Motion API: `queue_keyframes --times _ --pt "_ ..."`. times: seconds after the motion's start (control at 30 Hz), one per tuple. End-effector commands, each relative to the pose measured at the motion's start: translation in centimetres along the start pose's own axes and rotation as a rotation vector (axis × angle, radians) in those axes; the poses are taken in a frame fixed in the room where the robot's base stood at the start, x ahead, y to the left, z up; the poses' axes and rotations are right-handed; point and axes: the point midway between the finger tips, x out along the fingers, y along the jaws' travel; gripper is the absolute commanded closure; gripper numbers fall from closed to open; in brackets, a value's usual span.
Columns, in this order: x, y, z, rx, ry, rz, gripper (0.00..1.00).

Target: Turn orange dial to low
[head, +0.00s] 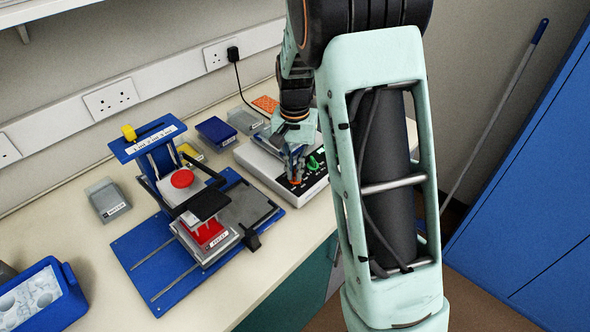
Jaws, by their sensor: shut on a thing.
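The orange dial (295,182) is on the dark front panel of a white bench device (257,165), mostly hidden by my gripper. My gripper (294,171) points down over it, shut on the dial. A green dial (319,157) stands on the same panel, just right of the gripper. Pale markings show on the panel, but they are too small to read. Which setting the orange dial points to cannot be told.
Left of the device stands a blue-framed rig (140,254) with a red button (182,178). Small boxes, including a dark blue one (217,132), stand behind. A blue rack (42,297) is at the lower left. Bare bench lies between.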

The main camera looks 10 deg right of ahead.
Motion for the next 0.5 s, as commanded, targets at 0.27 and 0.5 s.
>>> queue_keyframes --times 0.27,0.5 --pt "-0.07 -0.08 -0.05 0.056 0.002 -0.001 1.00" --pt "-0.08 -0.08 -0.06 0.062 0.002 -0.001 1.00"
